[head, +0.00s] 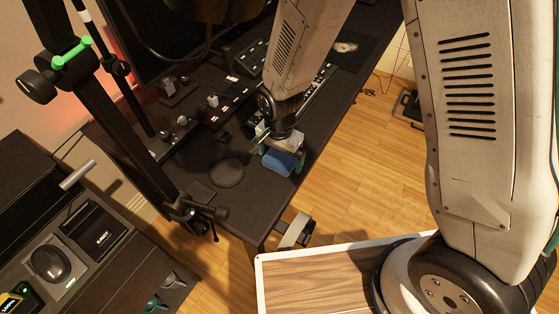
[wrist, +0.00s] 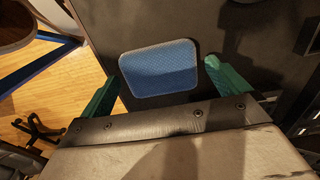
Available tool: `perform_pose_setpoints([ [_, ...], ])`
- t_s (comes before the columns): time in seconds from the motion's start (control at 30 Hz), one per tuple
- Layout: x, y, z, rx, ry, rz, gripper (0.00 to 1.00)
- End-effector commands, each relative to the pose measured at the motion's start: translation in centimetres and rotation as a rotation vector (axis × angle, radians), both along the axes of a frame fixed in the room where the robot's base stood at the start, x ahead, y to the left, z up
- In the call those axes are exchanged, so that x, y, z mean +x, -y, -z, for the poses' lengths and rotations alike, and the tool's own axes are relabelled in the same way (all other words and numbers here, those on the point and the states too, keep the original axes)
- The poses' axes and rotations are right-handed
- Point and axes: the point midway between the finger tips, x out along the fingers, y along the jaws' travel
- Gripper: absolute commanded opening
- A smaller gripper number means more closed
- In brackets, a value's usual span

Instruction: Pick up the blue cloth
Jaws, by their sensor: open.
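The blue cloth (wrist: 158,68) is a folded, rounded rectangle with a pale edge, lying flat on the dark desk. In the head view the blue cloth (head: 279,161) is near the desk's front edge, partly hidden by my gripper. My gripper (wrist: 160,84) has two green fingers, spread wide, one on each side of the cloth in the wrist view. In the head view my gripper (head: 279,157) is over the cloth. I cannot tell how high the fingers are above the desk.
The dark desk (head: 228,210) holds a round dark disc (head: 227,173) left of the cloth, and control panels and a keyboard (head: 318,87) behind. A black stand (head: 120,125) rises at left. A side cabinet with a mouse (head: 48,263) stands at lower left. Wooden floor (head: 345,170) lies right.

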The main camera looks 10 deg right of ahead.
Motion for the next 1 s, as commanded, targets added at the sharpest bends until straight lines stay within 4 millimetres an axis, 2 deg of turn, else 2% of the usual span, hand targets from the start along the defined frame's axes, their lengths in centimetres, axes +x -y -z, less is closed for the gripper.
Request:
perform_pose_setpoints([
  [0.13, 0.0, 0.0, 0.0, 0.001, 0.001, 0.000, 1.00],
  [0.27, 0.0, 0.0, -0.1, 0.001, 0.001, -0.001, 0.64],
  [0.3, 0.0, 0.0, -0.1, 0.001, 0.001, -0.001, 0.59],
  [0.67, 0.1, 0.0, -0.4, 0.001, 0.002, -0.001, 0.59],
  [0.83, 0.1, -0.1, -2.1, 0.002, 0.004, -0.001, 0.59],
  [1.0, 0.1, -0.1, -5.2, 0.003, 0.005, -0.001, 0.59],
])
